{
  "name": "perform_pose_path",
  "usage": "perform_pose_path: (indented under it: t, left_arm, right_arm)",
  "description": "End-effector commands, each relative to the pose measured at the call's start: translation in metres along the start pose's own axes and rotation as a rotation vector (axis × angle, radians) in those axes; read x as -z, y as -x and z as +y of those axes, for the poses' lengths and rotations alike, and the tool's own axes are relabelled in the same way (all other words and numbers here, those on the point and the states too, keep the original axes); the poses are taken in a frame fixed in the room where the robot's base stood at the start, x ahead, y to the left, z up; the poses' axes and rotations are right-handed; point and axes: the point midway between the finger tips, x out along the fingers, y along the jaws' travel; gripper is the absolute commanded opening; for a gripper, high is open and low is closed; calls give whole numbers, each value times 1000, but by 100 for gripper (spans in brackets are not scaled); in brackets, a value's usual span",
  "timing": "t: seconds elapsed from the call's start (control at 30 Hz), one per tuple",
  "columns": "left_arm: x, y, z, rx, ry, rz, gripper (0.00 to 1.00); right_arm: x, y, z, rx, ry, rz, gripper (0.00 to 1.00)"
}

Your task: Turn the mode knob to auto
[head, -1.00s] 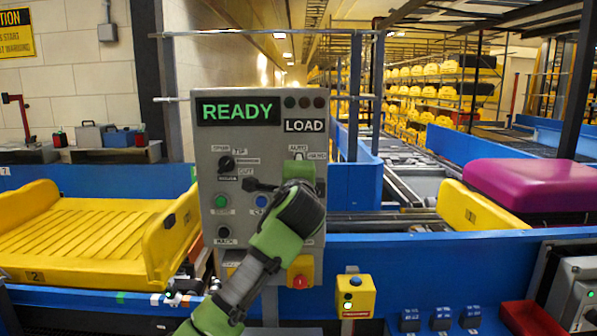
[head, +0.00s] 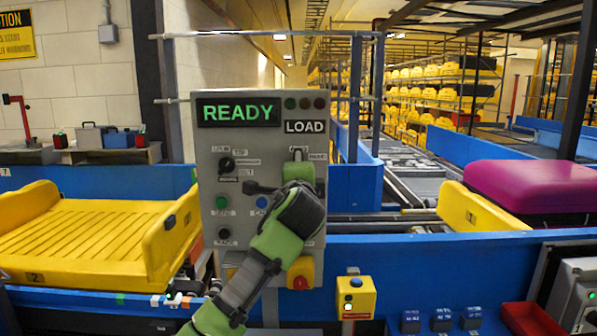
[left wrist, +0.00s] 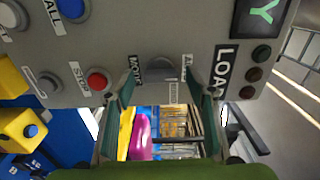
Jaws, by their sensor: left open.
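The mode knob (left wrist: 163,68) is a grey knob on the grey control panel (head: 215,265), below the LOAD label. In the left wrist view it lies between the two fingertips of my left gripper (left wrist: 161,84), which is open. A gap shows on each side of the knob, and I cannot see contact. A MODE label is on one side of it and a partly hidden label on the other. In the head view my left gripper (head: 300,172) covers most of the knob. The knob's pointing direction is not clear.
The red stop button (left wrist: 97,80) is close beside one finger. The panel's black selector (head: 227,164), green button (head: 221,202) and lower red button (head: 300,282) surround my arm. A yellow tray (head: 75,235) is at left, a purple case (head: 520,185) at right.

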Motion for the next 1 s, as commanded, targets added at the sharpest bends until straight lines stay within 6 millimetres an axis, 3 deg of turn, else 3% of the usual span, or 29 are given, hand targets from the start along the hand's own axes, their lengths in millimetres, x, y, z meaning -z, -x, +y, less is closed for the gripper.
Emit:
perform_pose_path:
  t: [0.27, 0.7, 1.0]
  left_arm:
    - [1, 17, 0, 2, 0, 1, 50]
    - [0, 91, 0, 1, 1, 2, 50]
    - [0, 118, 0, 0, 0, 0, 50]
  right_arm:
    - [0, 0, -1, 1, 0, 0, 40]
    - [0, 0, -2, 2, -1, 0, 40]
    - [0, 0, -2, 2, -1, 0, 40]
